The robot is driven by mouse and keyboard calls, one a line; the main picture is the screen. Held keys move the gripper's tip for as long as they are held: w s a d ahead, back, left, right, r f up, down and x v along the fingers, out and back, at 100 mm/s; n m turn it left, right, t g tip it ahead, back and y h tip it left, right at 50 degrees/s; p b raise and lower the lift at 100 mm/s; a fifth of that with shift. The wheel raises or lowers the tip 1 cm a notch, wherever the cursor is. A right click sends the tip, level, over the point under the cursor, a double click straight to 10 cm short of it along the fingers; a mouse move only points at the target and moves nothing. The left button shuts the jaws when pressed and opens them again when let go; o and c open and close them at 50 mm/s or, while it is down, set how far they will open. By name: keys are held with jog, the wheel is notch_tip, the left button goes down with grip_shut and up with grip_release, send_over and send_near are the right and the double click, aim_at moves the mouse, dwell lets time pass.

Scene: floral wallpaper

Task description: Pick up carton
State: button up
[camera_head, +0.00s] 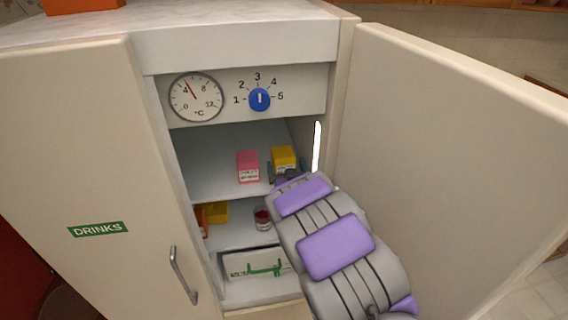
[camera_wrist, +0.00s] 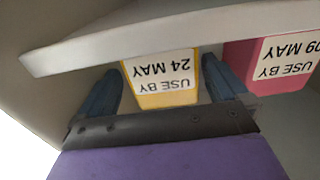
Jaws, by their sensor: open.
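A yellow carton (camera_head: 284,157) stands on the upper shelf of the open fridge, at its right side. In the wrist view the yellow carton (camera_wrist: 160,82) carries a label, upside down, reading USE BY 24 MAY. A pink carton (camera_head: 248,166) stands to its left on the same shelf. In the wrist view the pink carton (camera_wrist: 272,62) reads USE BY 09 MAY. My gripper (camera_wrist: 165,84) is open, with one dark finger on each side of the yellow carton. Whether the fingers touch it, I cannot tell. My arm hides part of the shelf front in the head view.
The right fridge door (camera_head: 440,150) stands open beside my arm. The left door (camera_head: 85,170), marked DRINKS, is closed. A lower shelf holds a jar (camera_head: 262,218) and yellow (camera_head: 216,212) and orange items at left. A white drawer (camera_head: 245,266) lies below.

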jog(key=shift+w+a, duration=0.35)
jog(key=shift+w, duration=0.45)
jog(key=shift+w+a, duration=0.3)
jog(key=shift+w, duration=0.5)
jog(key=shift+w+a, duration=0.35)
jog(key=shift+w, duration=0.45)
jog(key=shift+d, duration=0.3)
jog(key=shift+c, duration=0.2)
jog(key=shift+d, duration=0.1)
jog(key=shift+c, duration=1.4)
jog(key=shift+a, duration=0.25)
jog(key=c, duration=0.8)
jog(key=shift+r, duration=0.1)
